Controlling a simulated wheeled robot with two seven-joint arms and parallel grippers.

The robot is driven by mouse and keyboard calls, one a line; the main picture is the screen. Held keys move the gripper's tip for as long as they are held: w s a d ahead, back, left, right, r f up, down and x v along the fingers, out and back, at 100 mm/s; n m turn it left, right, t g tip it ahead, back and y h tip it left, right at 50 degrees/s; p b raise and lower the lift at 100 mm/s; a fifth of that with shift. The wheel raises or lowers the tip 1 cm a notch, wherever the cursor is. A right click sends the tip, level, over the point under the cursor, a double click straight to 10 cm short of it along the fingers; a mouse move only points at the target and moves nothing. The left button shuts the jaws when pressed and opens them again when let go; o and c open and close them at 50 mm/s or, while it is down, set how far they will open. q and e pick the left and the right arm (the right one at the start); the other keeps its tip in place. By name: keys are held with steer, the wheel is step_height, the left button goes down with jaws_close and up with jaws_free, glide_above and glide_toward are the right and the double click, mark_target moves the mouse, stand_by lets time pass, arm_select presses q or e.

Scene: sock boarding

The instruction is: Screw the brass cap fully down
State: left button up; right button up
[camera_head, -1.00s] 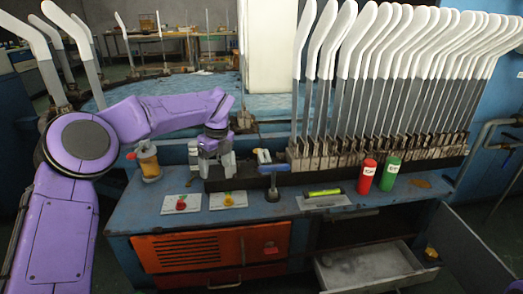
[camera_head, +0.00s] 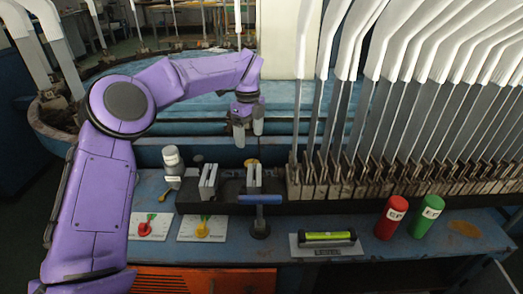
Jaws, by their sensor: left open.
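A small brass-coloured round piece (camera_head: 252,162), which looks like the brass cap, shows behind the right pair of pale upright blocks. Its thread and how far down it sits cannot be made out. My left gripper (camera_head: 249,134) is just above it in the picture, fingers pointing down, open, with nothing visible between them. They look apart from the brass piece. My right gripper is not in view.
Pale upright blocks (camera_head: 208,182) stand in a dark tray on the blue bench, beside a grey bottle (camera_head: 172,158). White-topped sock boards (camera_head: 375,115) crowd the right.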

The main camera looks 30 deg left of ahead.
mark_target(250, 160)
arm_select(q)
step_height(250, 160, down, 10)
steer(key=b, duration=0.3)
steer(key=shift+d+f+b, duration=0.1)
steer(key=shift+f+b, duration=0.05)
steer(key=shift+b, duration=0.25)
steer(key=c, duration=1)
